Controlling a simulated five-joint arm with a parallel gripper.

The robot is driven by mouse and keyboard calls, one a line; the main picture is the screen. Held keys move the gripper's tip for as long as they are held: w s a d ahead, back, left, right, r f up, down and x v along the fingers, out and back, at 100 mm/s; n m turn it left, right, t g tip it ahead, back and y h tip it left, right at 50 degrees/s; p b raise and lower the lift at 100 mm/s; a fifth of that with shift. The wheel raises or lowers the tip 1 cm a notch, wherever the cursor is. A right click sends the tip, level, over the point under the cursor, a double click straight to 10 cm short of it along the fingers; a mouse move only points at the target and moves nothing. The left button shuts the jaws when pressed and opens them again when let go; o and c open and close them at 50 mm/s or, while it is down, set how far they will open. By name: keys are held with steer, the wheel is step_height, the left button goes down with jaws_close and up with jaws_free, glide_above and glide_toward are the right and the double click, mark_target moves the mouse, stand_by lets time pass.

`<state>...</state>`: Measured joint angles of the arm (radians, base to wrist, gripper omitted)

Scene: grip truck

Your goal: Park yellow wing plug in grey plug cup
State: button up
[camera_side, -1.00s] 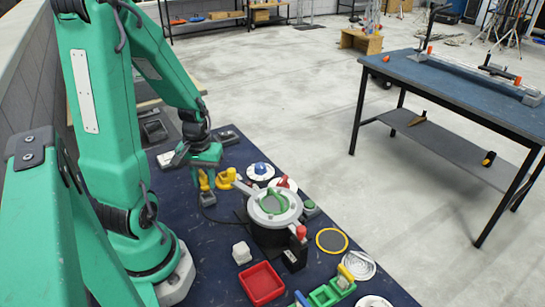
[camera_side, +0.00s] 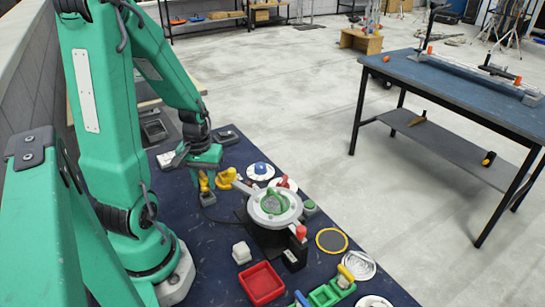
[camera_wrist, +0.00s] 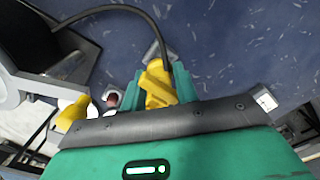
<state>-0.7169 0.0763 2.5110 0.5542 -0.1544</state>
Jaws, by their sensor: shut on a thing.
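My gripper (camera_side: 204,174) is shut on the yellow wing plug (camera_side: 203,184), pointing down at the left of the blue mat. The wrist view shows the plug (camera_wrist: 157,88) between the two green fingers. A small grey cup (camera_side: 208,199) is directly below the plug in the side view. In the wrist view, a grey corner of it (camera_wrist: 153,48) shows beyond the plug's tip. I cannot tell whether the plug touches the cup or is in it. A dark cable runs up to the plug in the wrist view.
A round grey device with a green handle (camera_side: 275,204) stands right of my gripper. A yellow part (camera_side: 228,177) is close beside the gripper. A blue-knobbed white disc (camera_side: 260,171), white block (camera_side: 241,252) and red tray (camera_side: 262,284) are nearby. The mat's lower left is fairly clear.

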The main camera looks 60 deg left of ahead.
mark_target(203, 174)
steer(key=shift+f, duration=1.5)
stand_by(2.4)
steer(key=o, duration=1.4)
steer(key=shift+r, duration=0.15)
steer(key=shift+r, duration=3.6)
